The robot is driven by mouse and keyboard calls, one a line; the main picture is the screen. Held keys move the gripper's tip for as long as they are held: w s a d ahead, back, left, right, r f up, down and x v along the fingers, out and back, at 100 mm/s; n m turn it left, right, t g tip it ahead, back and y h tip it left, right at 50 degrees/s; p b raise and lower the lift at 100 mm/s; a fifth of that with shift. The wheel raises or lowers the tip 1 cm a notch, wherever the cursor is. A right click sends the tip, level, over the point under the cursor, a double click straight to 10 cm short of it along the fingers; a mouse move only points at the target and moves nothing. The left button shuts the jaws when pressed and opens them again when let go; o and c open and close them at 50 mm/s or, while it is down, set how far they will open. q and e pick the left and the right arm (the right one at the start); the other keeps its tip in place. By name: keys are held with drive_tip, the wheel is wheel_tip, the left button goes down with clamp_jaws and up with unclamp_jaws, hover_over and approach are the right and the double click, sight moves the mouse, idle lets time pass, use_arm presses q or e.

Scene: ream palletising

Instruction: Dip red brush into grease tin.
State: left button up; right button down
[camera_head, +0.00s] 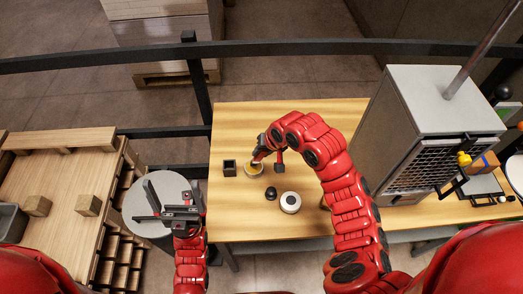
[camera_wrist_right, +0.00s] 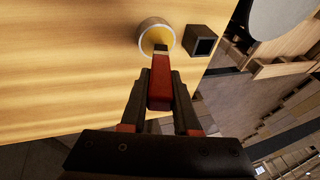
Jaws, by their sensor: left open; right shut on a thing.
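The red brush (camera_wrist_right: 160,85) is gripped between the fingers of my right gripper (camera_wrist_right: 159,95). Its dark tip overlaps the yellow grease in the round, pale-walled grease tin (camera_wrist_right: 146,27). I cannot tell how deep the tip is, or whether it touches the grease. In the head view the tin (camera_head: 254,170) stands on the wooden table, with my right gripper (camera_head: 262,155) right above it and partly covering it. My left gripper (camera_head: 146,201) is open and empty, over the round grey table at left.
A black square open holder (camera_head: 229,168) stands left of the tin. A black knob-like object (camera_head: 271,194) and a white round container (camera_head: 290,202) stand nearer me. A large grey machine (camera_head: 420,120) fills the table's right side. The round grey table (camera_head: 165,184) is bare around my left gripper.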

drive_tip(key=shift+f, duration=0.5)
idle(1.8)
drive_tip(key=shift+r+p, duration=1.9)
drive_tip(key=shift+r, duration=1.65)
